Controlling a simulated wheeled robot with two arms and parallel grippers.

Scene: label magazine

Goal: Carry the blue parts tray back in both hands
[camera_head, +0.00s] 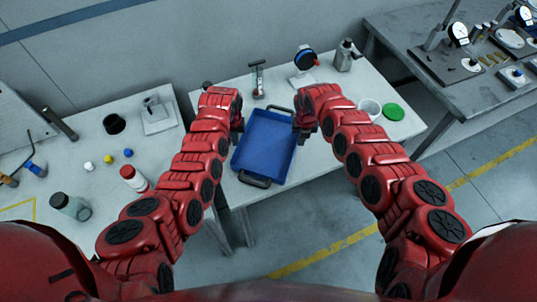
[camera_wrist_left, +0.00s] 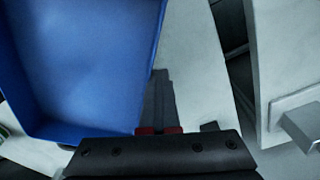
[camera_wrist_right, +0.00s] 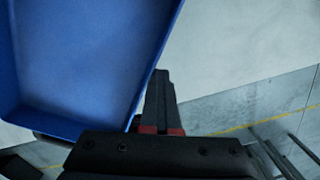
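The blue parts tray (camera_head: 263,147) is empty and lies over the middle table near its front edge. I cannot tell whether it rests on the table. A dark handle (camera_head: 254,180) shows at its near end. My left gripper (camera_head: 237,124) is at the tray's left side and my right gripper (camera_head: 304,127) at its right side, both towards the far end. In the left wrist view the tray (camera_wrist_left: 80,65) is beside the fingers (camera_wrist_left: 160,100), which look closed together. In the right wrist view the fingers (camera_wrist_right: 158,100) also look closed, beside the tray wall (camera_wrist_right: 165,45).
Behind the tray stand a dial stand (camera_head: 304,65) and a small dark-handled tool (camera_head: 258,80). A white cup (camera_head: 370,108) and a green lid (camera_head: 393,111) are to the right. The left table (camera_head: 95,205) holds bottles and small balls. A gap separates the two tables.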

